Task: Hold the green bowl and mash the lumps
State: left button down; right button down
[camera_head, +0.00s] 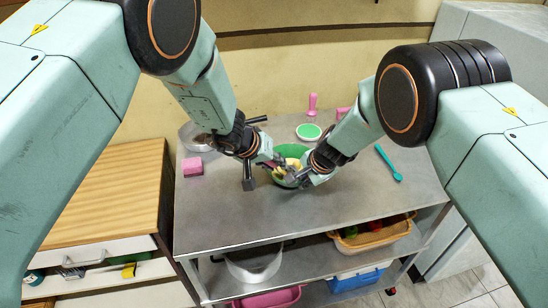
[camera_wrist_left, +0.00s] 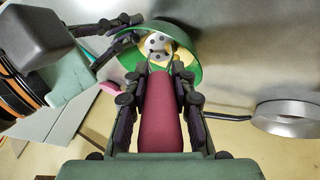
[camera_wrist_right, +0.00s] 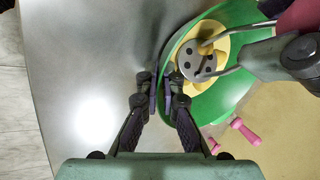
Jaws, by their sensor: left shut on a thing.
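The green bowl (camera_head: 292,150) stands on the steel table with yellow lumps (camera_wrist_right: 222,48) inside. It also shows in the left wrist view (camera_wrist_left: 188,52). My left gripper (camera_wrist_left: 160,75) is shut on the maroon handle (camera_wrist_left: 160,112) of a masher. Its round, holed metal head (camera_wrist_right: 200,62) is in the bowl, over the lumps; whether it presses on them is not clear. My right gripper (camera_wrist_right: 161,92) is at the bowl's near rim, one finger inside and one outside, closed on the rim. In the head view both grippers partly hide the bowl.
A pink block (camera_head: 193,168) and a metal pan (camera_head: 194,138) are on the left of the table. A teal spoon (camera_head: 388,162) lies at right. The front tabletop is clear.

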pick_arm(q)
jog(key=shift+s+f, duration=0.2)
jog(key=shift+s, duration=0.65)
jog(key=shift+w+r, duration=0.1)
jog(key=shift+w, duration=1.35)
jog(key=shift+w+a, duration=0.15)
jog(key=shift+w, duration=0.45)
jog(key=s, duration=0.2)
jog(key=s+d, duration=0.1)
jog(key=s, duration=0.1)
jog(key=shift+f, duration=0.2)
jog(key=w, duration=0.8)
jog(key=shift+a+r, duration=0.35)
